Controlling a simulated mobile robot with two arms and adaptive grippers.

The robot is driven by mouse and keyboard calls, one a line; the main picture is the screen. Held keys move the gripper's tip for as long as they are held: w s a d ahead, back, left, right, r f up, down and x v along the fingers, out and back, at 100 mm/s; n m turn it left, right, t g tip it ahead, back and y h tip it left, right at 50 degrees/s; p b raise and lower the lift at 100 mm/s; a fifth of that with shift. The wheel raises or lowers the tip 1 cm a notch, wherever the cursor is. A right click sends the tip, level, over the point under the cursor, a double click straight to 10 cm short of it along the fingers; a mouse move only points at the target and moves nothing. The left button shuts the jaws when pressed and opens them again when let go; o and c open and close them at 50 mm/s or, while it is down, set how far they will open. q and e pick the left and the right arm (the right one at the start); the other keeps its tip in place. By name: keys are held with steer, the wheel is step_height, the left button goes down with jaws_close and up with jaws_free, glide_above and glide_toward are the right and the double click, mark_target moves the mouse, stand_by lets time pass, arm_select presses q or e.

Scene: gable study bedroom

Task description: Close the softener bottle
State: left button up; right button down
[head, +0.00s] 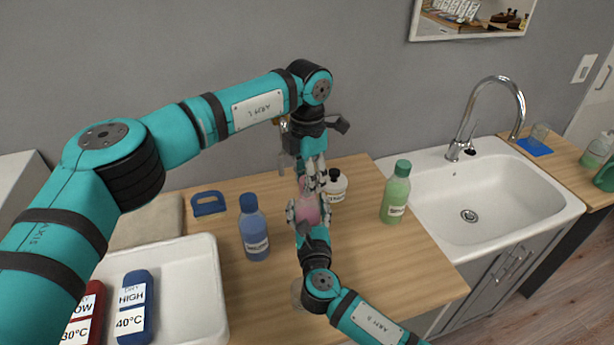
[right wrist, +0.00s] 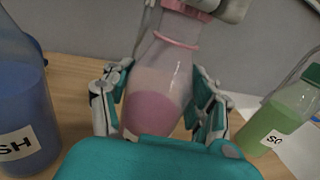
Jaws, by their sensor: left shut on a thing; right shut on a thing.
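My left gripper (head: 312,180) comes from above and is shut on a pink cap (right wrist: 192,8) at the bottle's mouth. I cannot tell whether the cap is seated.
A blue bottle (head: 254,230) stands left, a green bottle (head: 396,195) right, and a white bottle with a black cap (head: 335,187) close behind the grippers. A white tray (head: 188,310) is at front left, a sink (head: 500,200) at right. Wooden counter (head: 405,260) is clear at front right.

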arm_select(q)
steer(key=shift+f, duration=0.6)
stand_by(0.3)
steer(key=m, duration=0.7)
steer(key=shift+w+m, duration=0.1)
steer(key=shift+m, duration=0.2)
steer(key=m, duration=1.3)
steer(key=shift+w+m, duration=0.1)
steer(key=shift+m, duration=0.3)
steer(key=m, duration=0.4)
steer(key=shift+d, duration=0.1)
steer(key=m, duration=0.5)
